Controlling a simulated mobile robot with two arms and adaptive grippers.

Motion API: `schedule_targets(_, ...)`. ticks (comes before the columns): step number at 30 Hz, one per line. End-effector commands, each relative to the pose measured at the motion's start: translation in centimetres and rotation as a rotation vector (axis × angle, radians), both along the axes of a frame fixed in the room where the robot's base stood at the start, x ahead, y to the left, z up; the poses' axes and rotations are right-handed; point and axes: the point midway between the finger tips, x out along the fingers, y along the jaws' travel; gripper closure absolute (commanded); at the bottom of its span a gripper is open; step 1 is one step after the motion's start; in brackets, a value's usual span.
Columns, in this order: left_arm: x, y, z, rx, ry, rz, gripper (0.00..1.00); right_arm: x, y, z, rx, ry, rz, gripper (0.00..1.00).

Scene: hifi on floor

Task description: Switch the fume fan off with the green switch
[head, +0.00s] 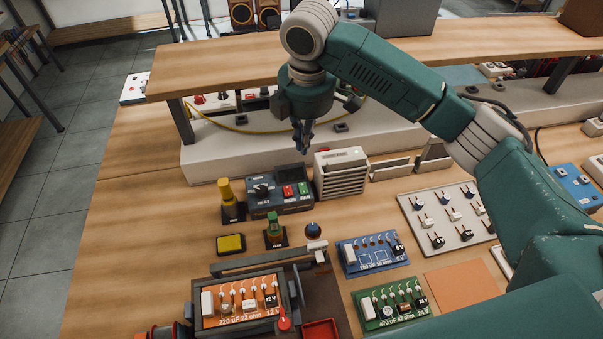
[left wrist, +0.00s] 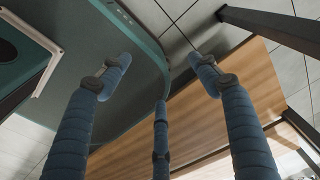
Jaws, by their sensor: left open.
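A dark blue-grey control box (head: 278,203) stands on the bench below the shelf. It has a black knob, a red switch (head: 287,191) and, right of it, a green switch (head: 303,188); their exact tilt is too small to tell. The white slatted fume fan (head: 340,176) stands just right of the box. My right gripper (head: 303,148) points down above and behind the box, apart from the switches; its fingers overlap in this view. My left gripper (left wrist: 160,75) shows only in the left wrist view, fingers spread and empty.
A yellow-topped bottle (head: 226,195) and a green one (head: 273,230) stand near the box. A fixture with an orange board (head: 240,305), blue board (head: 372,254) and green board (head: 392,304) lie in front. The wooden shelf (head: 220,68) overhangs behind.

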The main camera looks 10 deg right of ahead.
Motion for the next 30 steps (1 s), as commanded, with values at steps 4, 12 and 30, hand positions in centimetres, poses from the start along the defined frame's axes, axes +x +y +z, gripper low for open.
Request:
schedule_targets(4, 0.3, -0.1, 0.4, -0.001, -0.005, 0.0, 0.38, 0.1, -0.1, -1.3, -0.002, 0.004, -0.002, 1.0)
schedule_targets(12, 1.4, -0.2, 1.9, -0.003, -0.022, 0.0, 0.38, 0.7, -0.1, -6.6, -0.002, 0.005, -0.002, 1.0)
schedule_targets(30, 0.9, -0.1, 3.5, -0.001, -0.014, 0.001, 0.38, 1.7, 0.0, -13.8, -0.001, 0.0, 0.001, 1.0)
